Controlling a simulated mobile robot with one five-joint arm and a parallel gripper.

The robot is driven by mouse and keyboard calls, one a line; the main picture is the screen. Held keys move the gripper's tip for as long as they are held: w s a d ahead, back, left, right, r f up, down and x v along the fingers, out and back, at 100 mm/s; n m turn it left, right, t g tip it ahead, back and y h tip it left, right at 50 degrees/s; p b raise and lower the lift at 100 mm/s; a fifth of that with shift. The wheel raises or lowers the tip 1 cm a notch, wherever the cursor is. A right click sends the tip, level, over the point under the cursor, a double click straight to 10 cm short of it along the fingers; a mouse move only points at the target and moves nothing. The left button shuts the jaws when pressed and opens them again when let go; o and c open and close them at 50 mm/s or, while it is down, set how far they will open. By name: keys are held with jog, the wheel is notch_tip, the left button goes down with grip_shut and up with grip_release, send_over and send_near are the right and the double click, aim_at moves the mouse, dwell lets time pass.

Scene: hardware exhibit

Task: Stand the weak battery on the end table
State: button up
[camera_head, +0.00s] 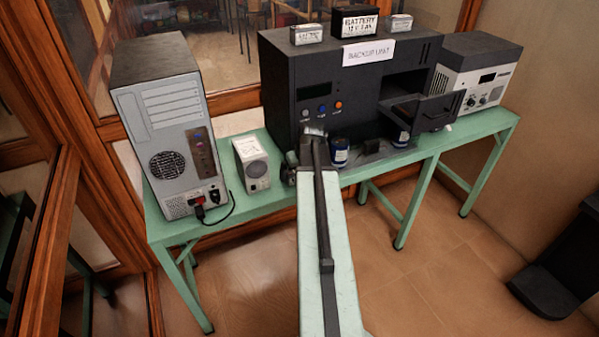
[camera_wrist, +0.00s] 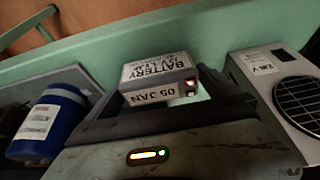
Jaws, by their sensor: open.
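A small grey battery (camera_wrist: 158,75) with a white label marked BATTERY and a strip reading 09 JAN sits between the dark fingers in the wrist view. A small red mark shows near its end. My gripper (camera_wrist: 168,95) is open, one finger on each side of it; whether they touch it I cannot tell. In the head view my gripper (camera_head: 310,140) is over the green bench (camera_head: 170,228), in front of the backup unit (camera_head: 285,85), and my arm mostly hides the battery. I cannot tell which thing is the end table.
Blue cylinders (camera_head: 340,157) stand on the bench right of my gripper; one also shows in the wrist view (camera_wrist: 48,122). A small vented box (camera_head: 251,165) stands left. More batteries (camera_head: 355,22) sit on the unit, whose drawer (camera_head: 436,112) is open. A computer tower (camera_head: 165,120) stands far left.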

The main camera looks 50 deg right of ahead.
jog(key=p+v, duration=1.1)
jog(key=v, duration=0.1)
jog(key=shift+s, duration=0.1)
jog(key=w+a+n+y, duration=0.15)
jog(key=w+a, duration=0.45)
jog(key=a, duration=0.7)
jog(key=a+f+n+g, duration=0.1)
jog(key=a+n+g, duration=0.2)
jog(key=a, duration=2.8)
jog(key=shift+w+a+f+g, duration=0.2)
jog(key=shift+a+f+g, duration=0.2)
jog(key=shift+g, duration=0.1)
